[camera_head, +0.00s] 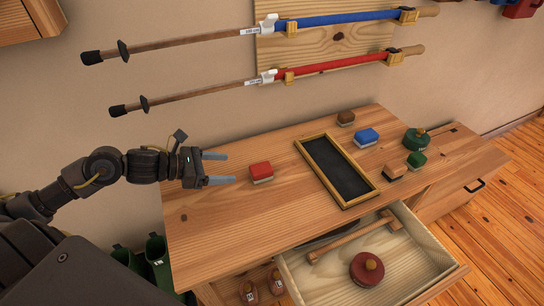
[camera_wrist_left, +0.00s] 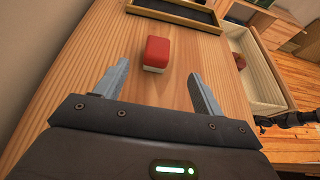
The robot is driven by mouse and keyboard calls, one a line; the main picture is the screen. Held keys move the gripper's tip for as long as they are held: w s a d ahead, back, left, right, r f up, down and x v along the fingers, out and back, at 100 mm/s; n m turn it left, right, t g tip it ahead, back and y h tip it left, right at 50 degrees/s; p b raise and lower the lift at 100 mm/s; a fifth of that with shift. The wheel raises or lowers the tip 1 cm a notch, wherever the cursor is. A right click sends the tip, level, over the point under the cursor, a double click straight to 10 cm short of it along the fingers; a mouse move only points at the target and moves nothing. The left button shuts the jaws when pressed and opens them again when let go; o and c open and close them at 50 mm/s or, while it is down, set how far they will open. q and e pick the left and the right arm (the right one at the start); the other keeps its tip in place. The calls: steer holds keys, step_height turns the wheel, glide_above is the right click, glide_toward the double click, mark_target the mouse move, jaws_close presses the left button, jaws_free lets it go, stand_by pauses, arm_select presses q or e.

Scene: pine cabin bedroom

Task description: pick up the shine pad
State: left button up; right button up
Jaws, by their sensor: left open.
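Several small block-shaped pads with pale undersides lie on the wooden bench; I cannot read which is named the shine pad. The red pad (camera_head: 261,172) lies nearest my left gripper (camera_head: 231,168), which is open and empty. Its fingers point toward the red pad, with a small gap between. In the left wrist view the red pad (camera_wrist_left: 157,53) lies just beyond and between the open fingertips.
A black-bottomed wooden tray (camera_head: 374,199) lies right of the red pad. An open drawer (camera_head: 422,269) holds a red round knobbed object (camera_head: 367,268) and a wooden tool. A green round object (camera_head: 415,141) stands at right. Ski poles hang on the wall.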

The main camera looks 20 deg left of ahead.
mark_target(263, 167)
arm_select(q)
steer(key=shift+r, duration=0.1)
steer(key=shift+d, duration=0.25)
steer(key=p+x, duration=0.1)
steer(key=x, duration=0.2)
steer(key=shift+w+d, duration=0.15)
steer(key=shift+w, duration=0.2)
steer(key=shift+w+d+f, duration=0.3)
steer(key=shift+d+f, duration=0.05)
steer(key=shift+d, duration=0.1)
steer(key=shift+w+d+p, duration=0.25)
steer(key=shift+w+p, duration=0.15)
steer(key=p+x, duration=0.1)
steer(key=x, duration=0.2)
steer(key=shift+w+f, duration=0.25)
steer(key=shift+w, duration=0.1)
steer(key=shift+w+d+f, duration=0.15)
steer(key=shift+d, duration=0.05)
steer(key=shift+f, duration=0.1)
steer(key=c, duration=1.1)
arm_select(e)
steer(key=s+a+r, duration=0.2)
steer(key=r, duration=0.1)
steer(key=shift+s+a, duration=0.15)
steer(key=shift+a, duration=0.05)
